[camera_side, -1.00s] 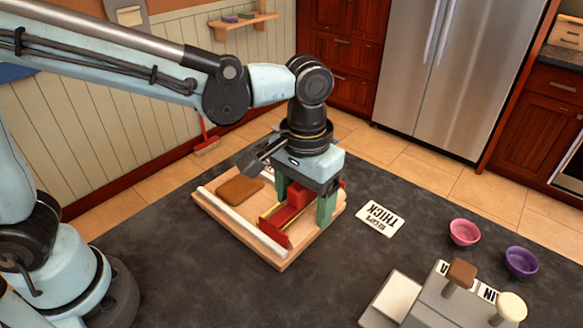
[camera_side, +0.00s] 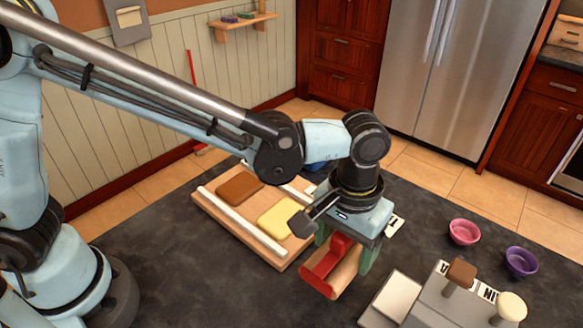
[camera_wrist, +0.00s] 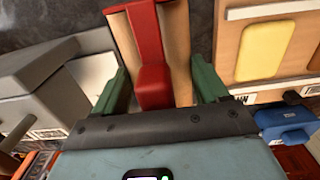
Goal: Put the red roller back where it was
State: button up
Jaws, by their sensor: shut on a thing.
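The red roller (camera_side: 322,262) has a red frame and handle with a pale wooden cylinder. My gripper (camera_side: 345,250) is shut on its red block, with a green finger on each side. In the wrist view the roller (camera_wrist: 150,35) lies between the fingers of my gripper (camera_wrist: 158,88). The roller is off the right front side of the wooden board (camera_side: 282,262); its exact height above the dark table is unclear. A brown slab (camera_side: 240,187) and a yellow slab (camera_side: 283,219) lie on the board between white rails.
A grey device (camera_side: 435,300) with a brown-topped and a cream-topped lever stands at the front right. A pink bowl (camera_side: 464,232) and a purple bowl (camera_side: 521,262) stand behind it. A white card (camera_side: 396,226) is mostly hidden behind my gripper. The table's front middle is clear.

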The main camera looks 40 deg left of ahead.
jog(key=w+f, duration=0.1)
jog(key=w+a, duration=0.1)
jog(key=shift+w+a+f, duration=0.1)
jog(key=shift+w+f, duration=0.3)
jog(key=shift+f, duration=2)
jog(key=shift+f, duration=0.25)
jog(key=shift+f, duration=0.25)
jog(key=c, duration=0.4)
jog(key=shift+f, duration=0.15)
jog(key=o, duration=1.6)
jog(key=shift+o, duration=0.2)
